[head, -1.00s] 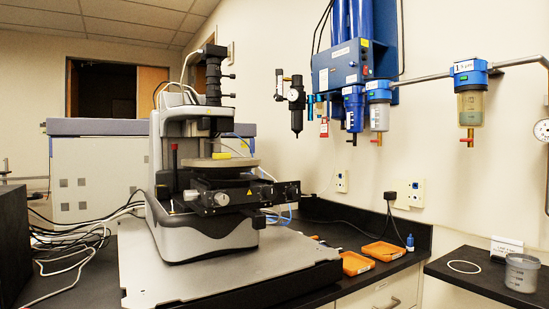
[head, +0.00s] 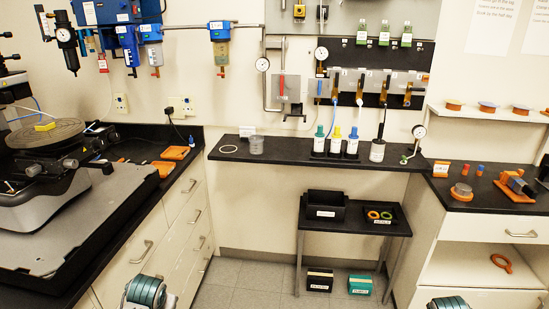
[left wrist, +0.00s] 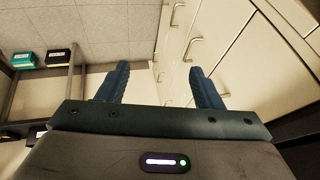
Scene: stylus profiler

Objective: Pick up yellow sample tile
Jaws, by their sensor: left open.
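The yellow sample tile (head: 45,126) is a small flat block. It lies on the round grey stage (head: 42,134) of the stylus profiler at the far left of the head view. In the left wrist view my left gripper (left wrist: 161,88) is open, with two blue fingers apart and nothing between them. It is in front of cabinet drawers, away from the tile. The left wrist view does not show the tile. Parts of my arms show at the bottom edge of the head view, but neither gripper's fingers can be seen there.
The profiler stands on a grey slab (head: 70,215) on the black left bench. Orange trays (head: 175,153) lie behind it. A narrow black shelf (head: 300,157) carries bottles. A low table (head: 345,229) holds black bins.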

